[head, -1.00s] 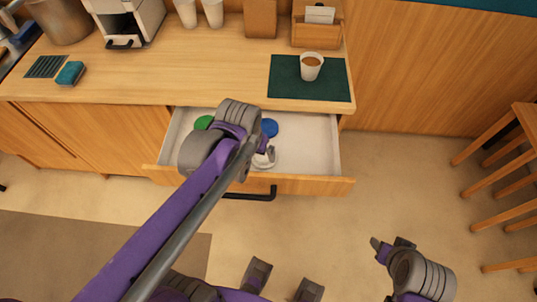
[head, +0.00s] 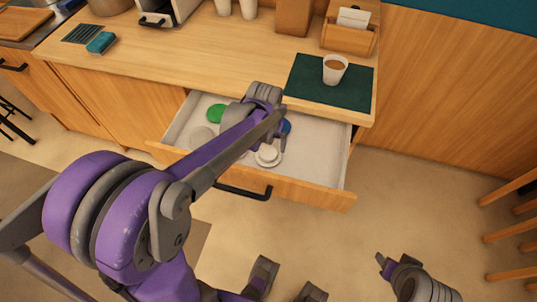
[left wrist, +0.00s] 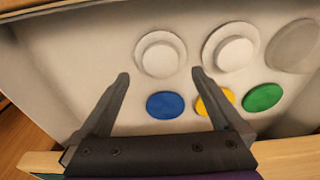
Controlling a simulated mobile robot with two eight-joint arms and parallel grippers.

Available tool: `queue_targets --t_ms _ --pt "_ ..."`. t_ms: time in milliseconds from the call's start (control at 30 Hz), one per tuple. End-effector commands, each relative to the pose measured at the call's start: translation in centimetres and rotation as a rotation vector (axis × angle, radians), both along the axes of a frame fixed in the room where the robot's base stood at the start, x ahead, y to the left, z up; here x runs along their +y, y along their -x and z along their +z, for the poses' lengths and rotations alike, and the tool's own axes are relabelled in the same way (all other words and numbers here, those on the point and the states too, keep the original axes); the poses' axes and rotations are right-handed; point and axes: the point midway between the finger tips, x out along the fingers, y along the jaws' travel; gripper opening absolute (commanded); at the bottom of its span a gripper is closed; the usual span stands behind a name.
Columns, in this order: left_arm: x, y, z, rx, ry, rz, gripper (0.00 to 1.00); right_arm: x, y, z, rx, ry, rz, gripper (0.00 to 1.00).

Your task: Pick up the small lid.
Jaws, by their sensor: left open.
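In the left wrist view, two round white lids with raised centres lie side by side in the open drawer. The left one (left wrist: 160,55), slightly smaller in the picture, also shows in the head view (head: 268,156); the other (left wrist: 231,48) is mostly hidden by my arm there. My left gripper (left wrist: 160,76) is open and empty. Its fingertips appear on either side of the lower edge of the smaller lid; I cannot tell the height. In the head view my left gripper (head: 279,135) is over the drawer. My right gripper (head: 394,264) is at lower right, its jaws unclear.
The drawer (head: 330,165) also holds a grey disc (left wrist: 294,46) and blue (left wrist: 165,105), yellow (left wrist: 214,101) and green (left wrist: 262,98) discs. The counter edge overhangs its back. A cup (head: 335,69) stands on a dark mat (head: 305,85) above.

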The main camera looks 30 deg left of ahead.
Motion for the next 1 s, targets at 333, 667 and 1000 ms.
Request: queue_targets --t_ms 333,667,1000 --pt "0.4 -0.6 -4.2 0.0 0.0 0.0 1.0 0.0 0.1 -0.7 0.002 0.0 0.0 0.54" --pt "0.4 -0.7 -5.5 -0.001 0.0 0.0 1.0 0.0 0.1 -0.9 0.003 0.0 0.0 0.54" --pt "0.4 -0.7 -5.5 0.0 0.0 0.0 0.48 0.0 0.1 -0.9 0.003 0.0 0.0 0.54"
